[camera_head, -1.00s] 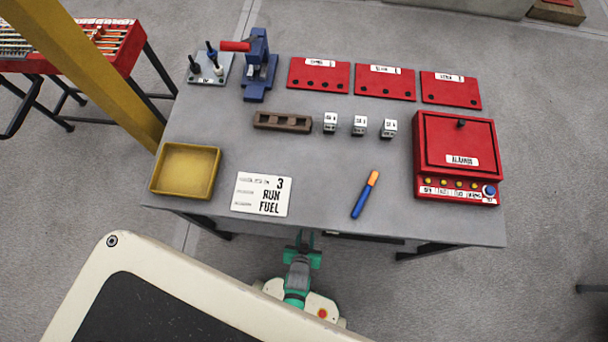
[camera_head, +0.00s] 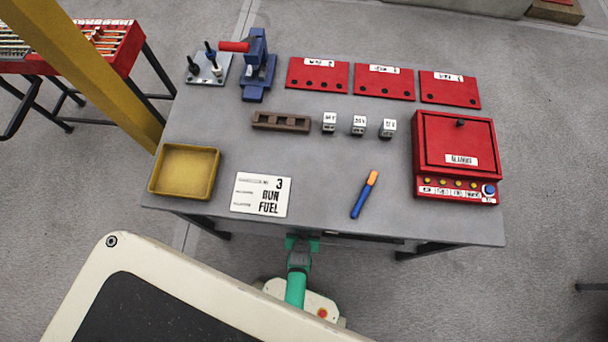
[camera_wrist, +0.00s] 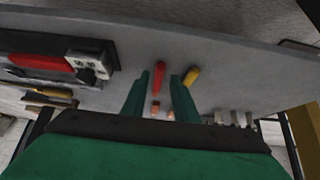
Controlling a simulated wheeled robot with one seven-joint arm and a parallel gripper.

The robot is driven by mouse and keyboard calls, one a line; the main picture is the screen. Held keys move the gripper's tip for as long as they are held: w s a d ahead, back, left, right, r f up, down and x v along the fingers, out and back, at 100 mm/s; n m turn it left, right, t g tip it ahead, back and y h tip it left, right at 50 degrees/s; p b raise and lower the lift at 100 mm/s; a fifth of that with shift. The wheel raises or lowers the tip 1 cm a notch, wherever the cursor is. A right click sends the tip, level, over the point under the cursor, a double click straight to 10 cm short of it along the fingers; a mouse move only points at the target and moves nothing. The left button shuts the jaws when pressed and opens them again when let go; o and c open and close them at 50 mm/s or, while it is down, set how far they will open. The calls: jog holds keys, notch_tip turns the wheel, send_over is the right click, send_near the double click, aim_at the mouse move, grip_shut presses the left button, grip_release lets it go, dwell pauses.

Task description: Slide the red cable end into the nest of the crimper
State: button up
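The blue crimper (camera_head: 257,72) with its red handle stands at the table's back left; its nest is too small to make out. A red cable end (camera_wrist: 158,72) shows in the wrist view between my gripper's fingers, with a copper-coloured tip below it. A yellow one (camera_wrist: 192,76) is just right of it. My gripper (camera_wrist: 161,84) is open, its two green fingers apart; I cannot tell whether either touches the red end. In the head view, my gripper (camera_head: 301,240) is at the table's front edge, partly hidden beneath it. The red end is not visible there.
The table (camera_head: 330,165) carries a yellow tray (camera_head: 153,185), a white card (camera_head: 261,195), a blue-and-orange tool (camera_head: 364,195), a brown block (camera_head: 281,122) and a red box (camera_head: 457,155). In the wrist view several pale prongs (camera_wrist: 235,118) are right of the fingers.

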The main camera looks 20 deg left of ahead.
jog(key=shift+x, duration=1.6)
grip_shut()
jog(key=shift+r, duration=2)
